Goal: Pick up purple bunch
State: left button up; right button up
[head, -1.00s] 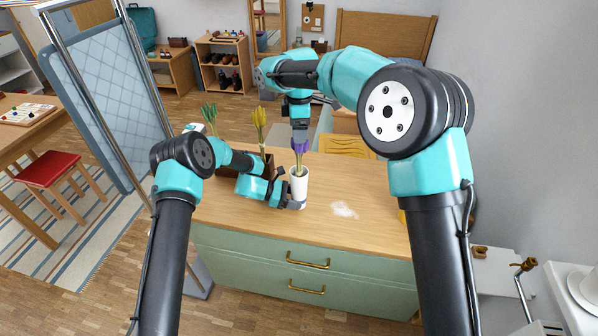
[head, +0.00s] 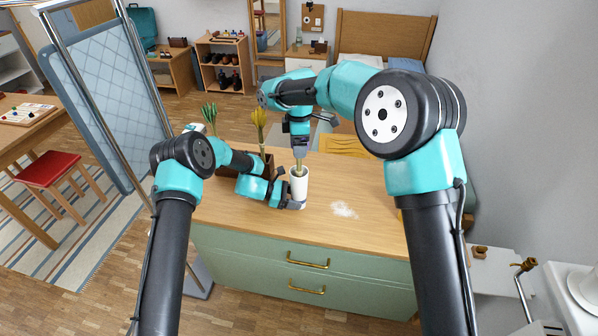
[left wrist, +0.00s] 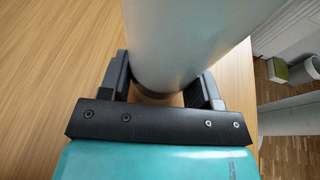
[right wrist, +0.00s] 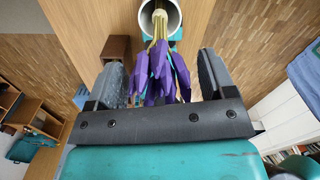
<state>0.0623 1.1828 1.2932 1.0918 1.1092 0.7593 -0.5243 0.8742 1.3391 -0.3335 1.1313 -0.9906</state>
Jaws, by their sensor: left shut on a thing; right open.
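The purple bunch (right wrist: 163,72) has its stems in a white vase (head: 298,188) on the wooden top. The right wrist view shows its purple heads between the spread fingers of my right gripper (right wrist: 162,84). In the head view my right gripper (head: 300,150) is right above the vase and hides most of the purple; pale stems show below it. My left gripper (head: 293,203) is shut around the lower part of the vase, which stands upright. The left wrist view shows the vase (left wrist: 180,40) between its fingers.
The vase stands on a wooden-topped green drawer cabinet (head: 330,255). A brown planter (head: 268,163) with a yellow bunch (head: 259,124) and a green bunch (head: 209,114) stands left of the vase. A white patch (head: 344,210) lies to the right, where the top is otherwise clear.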

jog(key=c, duration=1.2)
jog(key=shift+r, duration=0.15)
jog(key=shift+c, duration=0.2)
notch_tip(320, 180, up, 18)
dwell(0.3)
pick_arm(q)
jog(key=o, duration=0.8)
